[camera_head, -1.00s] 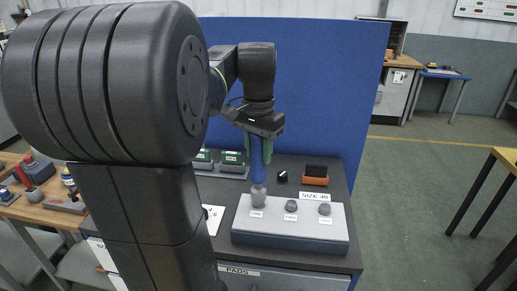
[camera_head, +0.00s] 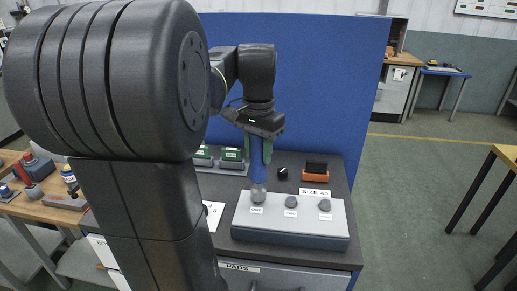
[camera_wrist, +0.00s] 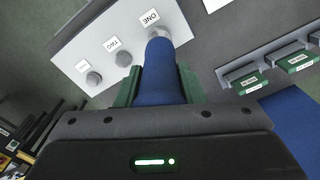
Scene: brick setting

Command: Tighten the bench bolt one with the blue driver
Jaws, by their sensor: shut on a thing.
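My gripper (camera_head: 259,157) has its green fingers shut on the blue driver (camera_head: 258,174), which stands roughly upright. In the wrist view, the driver (camera_wrist: 160,84) lies between both fingers. Its grey lower end (camera_head: 258,193) is at the left spot of the light grey bench block (camera_head: 275,220), beside the label ONE (camera_wrist: 150,18). Bolt one is hidden under the driver, so I cannot tell how it is seated. Bolt two (camera_head: 291,201) and a third bolt (camera_head: 324,205) stand uncovered to the right.
Green-topped parts (camera_head: 232,156) sit behind the block. A black knob (camera_head: 282,173), an orange tray with a black piece (camera_head: 315,177) and a size label (camera_head: 314,193) are behind it to the right. A blue panel (camera_head: 320,90) rises at the back.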

